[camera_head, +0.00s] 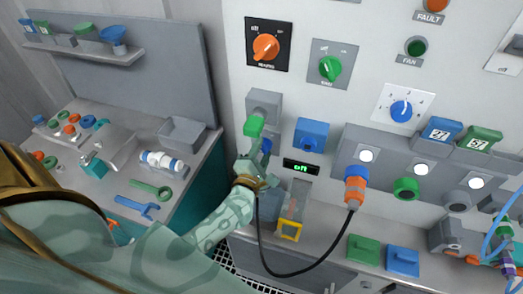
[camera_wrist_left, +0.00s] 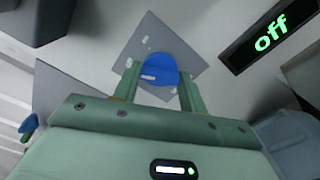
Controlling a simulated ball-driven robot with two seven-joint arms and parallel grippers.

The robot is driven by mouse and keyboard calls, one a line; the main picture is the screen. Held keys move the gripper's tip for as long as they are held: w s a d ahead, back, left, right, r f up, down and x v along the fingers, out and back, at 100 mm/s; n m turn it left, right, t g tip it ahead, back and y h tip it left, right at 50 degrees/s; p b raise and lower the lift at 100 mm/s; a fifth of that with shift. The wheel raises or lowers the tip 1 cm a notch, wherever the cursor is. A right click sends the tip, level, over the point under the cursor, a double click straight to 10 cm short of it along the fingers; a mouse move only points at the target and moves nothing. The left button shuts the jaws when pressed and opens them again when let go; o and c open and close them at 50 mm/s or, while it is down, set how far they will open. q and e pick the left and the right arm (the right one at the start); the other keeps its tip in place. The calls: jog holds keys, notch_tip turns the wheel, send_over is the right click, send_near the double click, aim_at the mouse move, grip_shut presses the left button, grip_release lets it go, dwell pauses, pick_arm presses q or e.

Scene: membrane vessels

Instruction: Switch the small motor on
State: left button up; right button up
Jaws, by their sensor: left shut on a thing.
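My left gripper (camera_head: 258,160) is at the panel, below a green-ended grey fitting (camera_head: 254,126). In the wrist view its two green fingers (camera_wrist_left: 157,78) stand on either side of a round blue knob (camera_wrist_left: 160,68) and are shut on it. The knob sits on a grey square plate (camera_wrist_left: 147,40) with small white marks, tilted in that view. In the head view the knob (camera_head: 265,146) is mostly hidden by the gripper. A small black display beside it reads "off" in green (camera_wrist_left: 270,40), also in the head view (camera_head: 300,167). My right gripper is not in view.
Above are an orange rotary switch (camera_head: 266,47), a green one (camera_head: 330,68) and a blue one (camera_head: 400,111). A black cable hangs from an orange and blue plug (camera_head: 355,187) at the right. A blue socket (camera_head: 311,134) and a yellow-framed piece (camera_head: 290,230) are close by.

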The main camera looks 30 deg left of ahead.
pick_arm(q)
jog(key=m+p, duration=0.2)
jog(key=m, duration=0.1)
jog(key=shift+r, duration=0.15)
jog(key=m+p, duration=0.1)
jog(key=m, duration=0.1)
jog(key=shift+m+p, duration=0.35)
jog(key=shift+m, duration=0.05)
jog(key=m, duration=0.1)
jog(key=m+p, duration=0.1)
jog(key=m, duration=0.1)
jog(key=m+p, duration=0.1)
jog(key=m, duration=0.1)
jog(key=shift+f, duration=0.25)
jog(key=shift+m, duration=0.3)
jog(key=o, duration=1)
jog(key=shift+s, duration=0.1)
jog(key=v, duration=1.6)
jog(key=shift+s, duration=0.15)
